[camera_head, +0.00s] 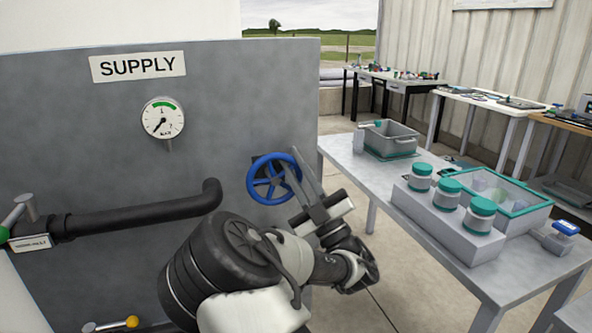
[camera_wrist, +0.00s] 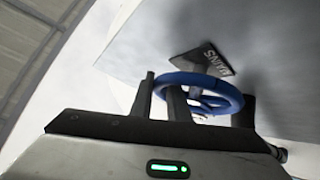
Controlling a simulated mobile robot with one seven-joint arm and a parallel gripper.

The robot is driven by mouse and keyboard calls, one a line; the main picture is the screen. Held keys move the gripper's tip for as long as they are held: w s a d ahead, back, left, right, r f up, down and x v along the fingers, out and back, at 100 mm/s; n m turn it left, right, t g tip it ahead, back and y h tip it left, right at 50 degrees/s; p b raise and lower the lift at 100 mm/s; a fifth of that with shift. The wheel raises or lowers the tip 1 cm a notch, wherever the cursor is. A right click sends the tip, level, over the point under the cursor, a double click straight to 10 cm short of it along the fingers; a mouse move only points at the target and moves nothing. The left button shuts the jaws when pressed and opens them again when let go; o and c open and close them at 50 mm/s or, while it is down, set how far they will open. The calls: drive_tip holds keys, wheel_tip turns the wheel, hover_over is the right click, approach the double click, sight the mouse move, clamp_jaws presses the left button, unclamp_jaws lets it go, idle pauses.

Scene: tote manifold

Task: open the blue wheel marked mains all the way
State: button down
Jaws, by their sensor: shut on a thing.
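The blue wheel (camera_head: 274,179) is mounted on the grey supply panel, in the middle of the head view. It also shows in the wrist view (camera_wrist: 226,91), with a plate marked MAINS (camera_wrist: 203,62) behind it. My gripper (camera_head: 295,172) reaches the right side of the wheel's rim and is shut on it. In the wrist view, one finger shows at the left of the rim and darker finger parts show in front of the wheel. The gripper partly hides the wheel's right side and the exact contact.
A gauge (camera_head: 162,118) sits under the SUPPLY sign (camera_head: 138,67). A dark pipe (camera_head: 140,215) runs across the panel at left, below the wheel's level. A table (camera_head: 345,160) with teal-lidded jars (camera_head: 447,193) and a grey tote (camera_head: 389,139) stands close on the right.

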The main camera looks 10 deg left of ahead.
sight(289, 160)
drive_tip(key=n+g, duration=0.1)
drive_tip(key=n, duration=0.1)
drive_tip(key=n+g, duration=0.2)
drive_tip(key=a+r+n+g+y, duration=0.1)
drive_tip(key=n+g, duration=0.1)
drive_tip(key=shift+s+r, duration=0.1)
drive_tip(key=shift+s, duration=0.1)
drive_tip(key=shift+s+a+r+n+g, duration=0.1)
drive_tip(key=shift+a+r+n+g, duration=0.1)
drive_tip(key=shift+n+g, duration=0.5)
drive_tip(key=shift+s+a+r+n+g, duration=0.15)
drive_tip(key=shift+n+g, duration=0.4)
drive_tip(key=shift+n, duration=0.3)
drive_tip(key=shift+s+a+r+n+g, duration=0.1)
drive_tip(key=shift+r+n+g, duration=0.1)
drive_tip(key=shift+n+g, duration=0.5)
drive_tip(key=shift+r, duration=0.1)
drive_tip(key=c, duration=1.8)
unclamp_jaws()
drive_tip(key=shift+o, duration=0.2)
drive_tip(key=shift+w+h, duration=0.1)
drive_tip(key=shift+h, duration=0.2)
drive_tip(key=shift+f, duration=0.25)
